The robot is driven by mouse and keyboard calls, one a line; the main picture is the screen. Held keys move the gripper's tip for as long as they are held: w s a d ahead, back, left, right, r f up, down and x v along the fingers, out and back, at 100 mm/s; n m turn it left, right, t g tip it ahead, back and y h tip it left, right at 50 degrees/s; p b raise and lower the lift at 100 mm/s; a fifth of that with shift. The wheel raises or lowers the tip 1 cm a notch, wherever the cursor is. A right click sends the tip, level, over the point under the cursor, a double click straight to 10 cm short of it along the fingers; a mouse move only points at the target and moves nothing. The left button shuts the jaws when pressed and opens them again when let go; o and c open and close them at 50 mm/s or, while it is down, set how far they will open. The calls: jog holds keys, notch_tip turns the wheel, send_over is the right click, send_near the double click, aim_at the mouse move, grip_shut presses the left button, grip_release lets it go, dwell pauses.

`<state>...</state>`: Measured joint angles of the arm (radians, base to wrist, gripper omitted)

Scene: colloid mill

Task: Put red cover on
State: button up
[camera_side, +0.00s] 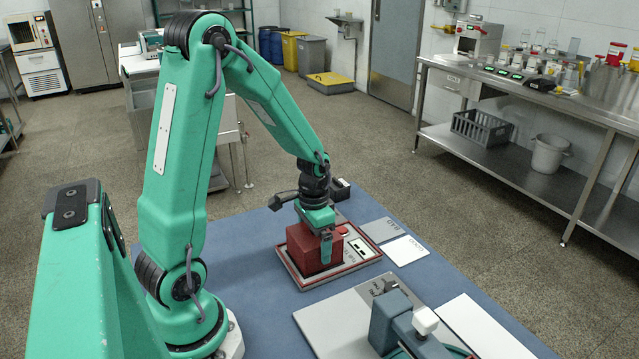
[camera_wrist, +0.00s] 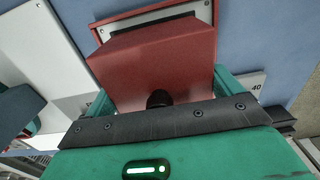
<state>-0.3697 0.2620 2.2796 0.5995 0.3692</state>
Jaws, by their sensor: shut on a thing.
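The red cover (camera_side: 318,250) is a boxy red block at the middle of the side view. It stands over a red-rimmed tray-like panel (camera_side: 352,268) on the blue table. My gripper (camera_side: 326,236) is above the cover and shut on it at its top. In the wrist view the cover (camera_wrist: 160,62) fills the upper middle, and a dark knob shows at its near edge between the jaws. The red rim (camera_wrist: 150,14) of the panel shows past it. Whether the cover touches the panel I cannot tell.
A grey plate (camera_side: 340,318) with a green and dark device (camera_side: 395,322) is at the front. White cards (camera_side: 406,250) lie right of the panel, and a larger white sheet (camera_side: 488,328) lies at front right. Blue table (camera_side: 255,245) is bare left of the panel.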

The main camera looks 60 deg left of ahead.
jog(key=o, duration=0.7)
jog(key=shift+r, duration=0.15)
jog(key=shift+r, duration=3.3)
grip_shut()
dwell(0.6)
